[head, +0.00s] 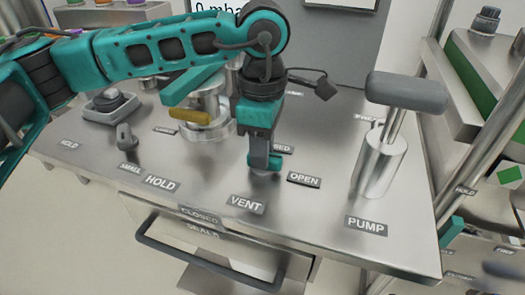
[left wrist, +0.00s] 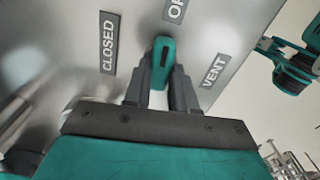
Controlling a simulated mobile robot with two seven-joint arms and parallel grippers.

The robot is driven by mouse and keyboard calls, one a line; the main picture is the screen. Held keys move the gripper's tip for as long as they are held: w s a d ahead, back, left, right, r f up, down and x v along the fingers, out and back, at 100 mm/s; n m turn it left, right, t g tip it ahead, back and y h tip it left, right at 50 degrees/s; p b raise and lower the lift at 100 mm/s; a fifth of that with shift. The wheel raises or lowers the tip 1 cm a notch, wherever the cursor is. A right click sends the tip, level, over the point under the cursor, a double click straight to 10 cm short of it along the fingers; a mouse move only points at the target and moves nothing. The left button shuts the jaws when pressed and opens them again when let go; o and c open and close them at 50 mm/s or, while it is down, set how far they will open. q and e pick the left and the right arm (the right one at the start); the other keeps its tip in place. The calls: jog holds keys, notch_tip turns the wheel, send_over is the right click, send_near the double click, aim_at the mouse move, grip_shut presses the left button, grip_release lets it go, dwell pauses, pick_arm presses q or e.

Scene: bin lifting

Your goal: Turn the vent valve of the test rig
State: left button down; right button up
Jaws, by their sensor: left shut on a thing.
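The vent valve's teal handle (head: 264,162) stands on the metal bench top behind the VENT label (head: 247,204). My left gripper (head: 262,155) reaches down from above and is shut on this handle. In the left wrist view, the handle (left wrist: 163,62) lies between the two dark fingers of my left gripper (left wrist: 162,88). Its far end lies between the CLOSED label (left wrist: 109,42) and the OPEN label (left wrist: 175,8), nearer OPEN. The valve's base is hidden by the gripper. My right gripper's jaws do not show clearly in either view.
A pump (head: 382,160) with a grey grip stands at the right of the bench. A yellow-handled fitting (head: 190,115) and a small grey knob (head: 126,137) stand left of the valve. A drawer handle (head: 205,268) runs below the front edge. Shelves stand at the far right.

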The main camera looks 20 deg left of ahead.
pick_arm(q)
jog(key=shift+m, duration=0.6)
jog(key=c, duration=0.9)
grip_release()
notch_tip(320, 180, up, 13)
jog(key=shift+p, duration=0.8)
